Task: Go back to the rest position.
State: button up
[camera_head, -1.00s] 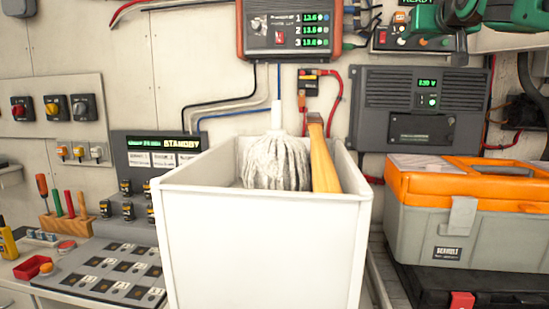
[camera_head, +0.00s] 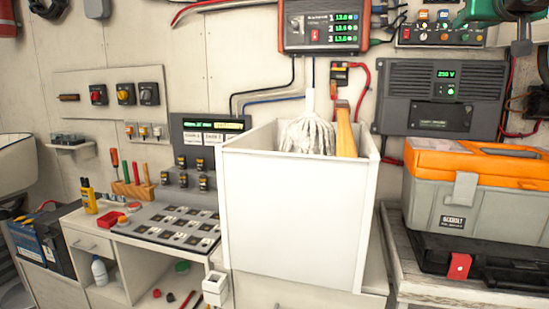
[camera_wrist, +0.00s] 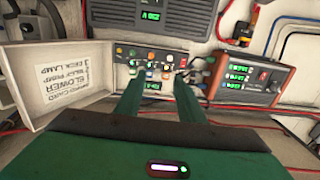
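My gripper (camera_wrist: 154,82) shows in the wrist view as two green fingers standing apart. Nothing is visible between them. Beyond the fingertips is a switch panel (camera_wrist: 150,62) with small coloured knobs and lights; I cannot tell the exact distance to it. In the head view, a green part of my arm (camera_head: 490,11) shows at the top right, in front of the wall near the same switch panel (camera_head: 438,34).
A white bin (camera_head: 291,215) holding a mop head (camera_head: 307,135) and a wooden handle (camera_head: 346,130) stands in front. An orange-grey toolbox (camera_head: 487,190) is on the right. A grey inverter (camera_head: 440,97) hangs above. A white lettered flap (camera_wrist: 58,80) stands beside the panel.

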jog(key=s+d+f+m+g+y, duration=0.1)
jog(key=s+f+g, duration=0.25)
jog(key=f, duration=0.75)
jog(key=s+d+f+g, duration=0.15)
jog(key=s+f, duration=0.25)
jog(key=f, duration=0.7)
jog(key=s+f+m+g+y, duration=0.1)
jog(key=s+f+g, duration=0.25)
jog(key=f, duration=0.75)
jog(key=s+a+f+g+y, duration=0.1)
jog(key=s+a+f+g, duration=0.2)
jog(key=s+f, duration=0.9)
jog(key=s+a+f+m+g+y, duration=0.1)
jog(key=s+a+f+g, duration=0.3)
jog(key=s+f, duration=0.8)
jog(key=shift+s+a+f+g+y, duration=0.2)
jog(key=shift+s+g+y, duration=0.4)
jog(key=shift+g, duration=0.35)
jog(key=shift+r, duration=0.1)
jog(key=shift+w+f, duration=0.25)
jog(key=shift+w, duration=0.45)
